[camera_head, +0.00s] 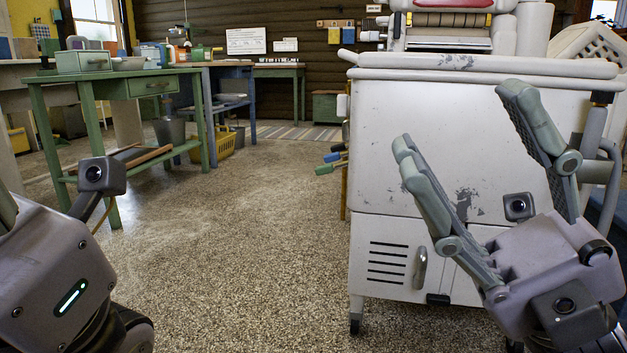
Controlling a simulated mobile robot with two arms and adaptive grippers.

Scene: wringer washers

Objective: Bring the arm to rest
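My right gripper (465,128) is at the right, raised in front of the white wringer washer. Its two grey-green fingers stand wide apart and hold nothing. My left arm comes in at the lower left; its grey gripper body (58,275) shows with a small lit strip, and its fingers are almost wholly cut off by the left edge. The white wringer washer (385,140), with chipped paint, a lower vent and a handle, stands close behind the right gripper. I cannot tell whether the gripper touches it.
A green table (120,88) stands at the left, with a small drawer box (83,62) on it. A yellow basket (214,146) is on the floor behind it. A blue table (228,73) and a striped rug (290,131) are farther back. The speckled floor (240,230) in the middle is clear.

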